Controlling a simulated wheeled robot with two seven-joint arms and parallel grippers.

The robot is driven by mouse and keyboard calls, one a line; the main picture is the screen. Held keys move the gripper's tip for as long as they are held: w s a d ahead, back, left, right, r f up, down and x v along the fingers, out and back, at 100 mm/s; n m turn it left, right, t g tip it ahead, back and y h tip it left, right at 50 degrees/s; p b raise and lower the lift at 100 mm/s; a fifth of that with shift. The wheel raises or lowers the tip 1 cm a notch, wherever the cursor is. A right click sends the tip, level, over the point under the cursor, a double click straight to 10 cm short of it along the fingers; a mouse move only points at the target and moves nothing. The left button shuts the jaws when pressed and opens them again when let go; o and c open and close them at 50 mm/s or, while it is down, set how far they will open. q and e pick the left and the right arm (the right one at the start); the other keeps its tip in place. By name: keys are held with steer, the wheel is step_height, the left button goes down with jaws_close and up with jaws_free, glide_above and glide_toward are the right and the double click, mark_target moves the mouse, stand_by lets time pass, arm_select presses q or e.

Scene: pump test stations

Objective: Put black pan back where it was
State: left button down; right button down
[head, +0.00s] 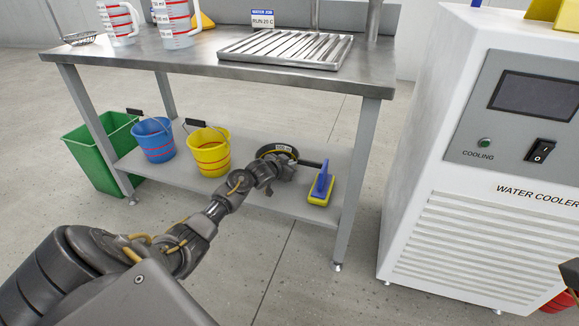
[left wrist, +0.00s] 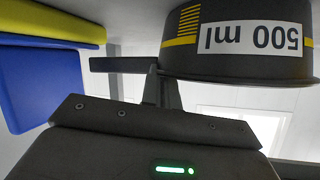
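The black pan (head: 277,150) is at the lower shelf of the steel table, its handle pointing right. In the left wrist view, which is upside down, the pan (left wrist: 225,65) shows a yellow band and a "500 ml" label, and its dark handle (left wrist: 118,64) extends left. My left gripper (head: 284,172) is at the pan's near side. In the wrist view its fingers (left wrist: 163,90) are close together at the rim where the handle begins, and look shut on the pan. Whether the pan touches the shelf is hard to tell. A dark part at the right edge may be my right gripper (head: 570,274).
Yellow (head: 208,155) and blue (head: 154,143) buckets stand left of the pan. A table leg (head: 354,185) and the water cooler (head: 470,190) stand further right. The tabletop (head: 210,65) is above; a green bin (head: 92,160) is far left.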

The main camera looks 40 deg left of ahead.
arm_select(q)
steer(key=c, duration=1.7)
jaws_free()
